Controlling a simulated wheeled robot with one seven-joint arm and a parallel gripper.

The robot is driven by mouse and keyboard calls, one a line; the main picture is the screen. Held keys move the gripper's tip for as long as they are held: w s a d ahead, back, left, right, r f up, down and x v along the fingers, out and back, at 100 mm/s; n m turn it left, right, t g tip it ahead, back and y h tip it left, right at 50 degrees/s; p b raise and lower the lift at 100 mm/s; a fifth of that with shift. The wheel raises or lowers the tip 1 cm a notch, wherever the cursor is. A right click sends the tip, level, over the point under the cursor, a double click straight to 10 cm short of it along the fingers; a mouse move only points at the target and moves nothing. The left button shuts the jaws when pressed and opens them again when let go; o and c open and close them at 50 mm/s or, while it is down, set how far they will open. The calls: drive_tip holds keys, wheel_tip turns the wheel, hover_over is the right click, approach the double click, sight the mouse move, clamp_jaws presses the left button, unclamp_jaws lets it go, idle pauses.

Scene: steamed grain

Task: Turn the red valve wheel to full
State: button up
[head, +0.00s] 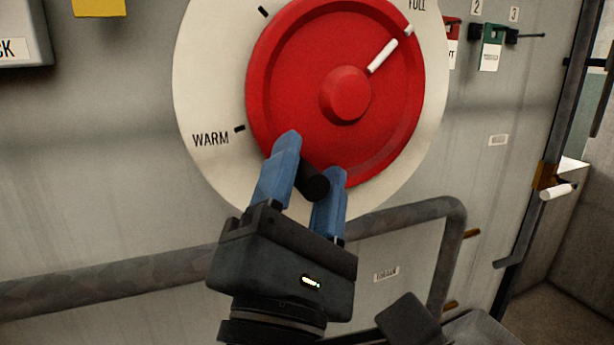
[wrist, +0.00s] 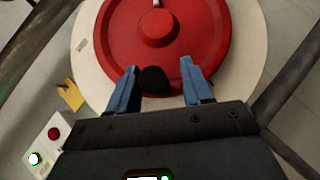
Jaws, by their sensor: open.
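The red valve wheel (head: 290,70) is mounted on a pale round dial plate (head: 210,80) on the grey wall. Its white pointer line (head: 383,56) points up and right, toward the FULL label (head: 416,5) at the top edge. The WARM label (head: 210,139) is at the left of the plate. A dark knob handle (head: 312,185) sticks out from the wheel's lower part. My gripper (head: 312,160) is open, with its blue fingers on either side of the knob. In the wrist view the knob (wrist: 153,80) is between the fingers, with a gap to the right finger.
A grey pipe (head: 110,283) runs along the wall below the dial and bends down at right. Red and green tagged items (head: 492,45) hang at upper right. A box with red and green buttons (wrist: 48,145) shows in the wrist view.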

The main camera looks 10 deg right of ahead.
drive_tip(key=b+v, duration=0.2)
drive_tip(key=v, duration=0.5)
drive_tip(key=shift+s+f, duration=0.2)
drive_tip(key=shift+s, duration=0.15)
drive_tip(key=shift+a+f, duration=0.1)
